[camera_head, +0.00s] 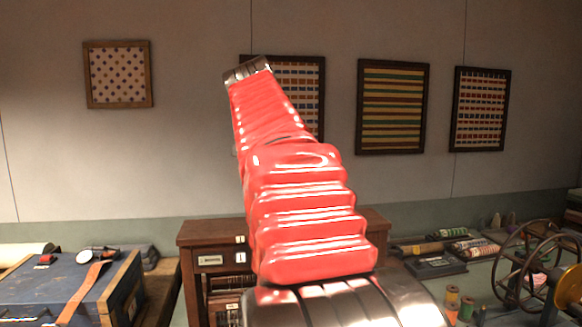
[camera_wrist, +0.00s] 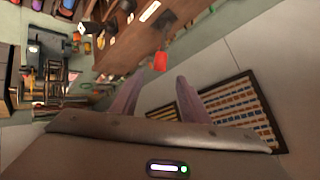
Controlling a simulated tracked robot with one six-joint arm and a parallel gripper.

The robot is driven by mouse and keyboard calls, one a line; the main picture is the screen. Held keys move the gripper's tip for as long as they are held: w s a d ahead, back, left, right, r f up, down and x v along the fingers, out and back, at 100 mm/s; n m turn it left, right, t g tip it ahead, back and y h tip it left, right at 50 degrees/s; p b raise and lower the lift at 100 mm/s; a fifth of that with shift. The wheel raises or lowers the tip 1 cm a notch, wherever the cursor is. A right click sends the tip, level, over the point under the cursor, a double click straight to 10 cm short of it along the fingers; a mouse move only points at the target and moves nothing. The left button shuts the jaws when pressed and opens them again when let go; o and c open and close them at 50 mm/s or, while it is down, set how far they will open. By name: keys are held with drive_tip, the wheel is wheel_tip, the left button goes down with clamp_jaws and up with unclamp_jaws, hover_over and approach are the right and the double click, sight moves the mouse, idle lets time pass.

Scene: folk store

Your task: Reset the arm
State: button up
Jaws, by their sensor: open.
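My red ribbed arm (camera_head: 300,200) rises through the middle of the head view and leans up to the left. Its dark end shows at the top, and the jaws cannot be made out there. In the wrist view my gripper (camera_wrist: 155,92) shows as two purplish fingers set apart, with nothing between them. The wrist view is rolled, and the fingers stand against the pale wall, clear of any object.
Framed textiles (camera_head: 392,107) hang on the wall behind. A wooden cabinet (camera_head: 205,236) stands below my arm. A blue case (camera_head: 65,288) is at lower left; a spoked wheel (camera_head: 522,262) and thread spools (camera_head: 466,308) are at lower right. The air around my arm looks free.

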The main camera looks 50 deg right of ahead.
idle(0.6)
drive_tip(key=a+f+n+t+y, duration=0.1)
drive_tip(key=a+f+n+y, duration=0.1)
drive_tip(key=a+f+n, duration=0.65)
drive_tip(key=a+f+n+t+y, duration=0.2)
drive_tip(key=a+f, duration=0.3)
drive_tip(key=a, duration=0.9)
drive_tip(key=s+a+f+n+y, duration=0.2)
drive_tip(key=s+a+f+n, duration=0.2)
drive_tip(key=a+f, duration=0.6)
drive_tip(key=s+a+f+n+y, duration=0.3)
drive_tip(key=s+a+f+n, duration=0.2)
drive_tip(key=s+a+f, duration=0.2)
wheel_tip(320, 180, down, 4)
drive_tip(key=a, duration=0.2)
drive_tip(key=shift+a+g, duration=0.4)
drive_tip(key=shift+s, duration=0.1)
drive_tip(key=shift+c, duration=1.4)
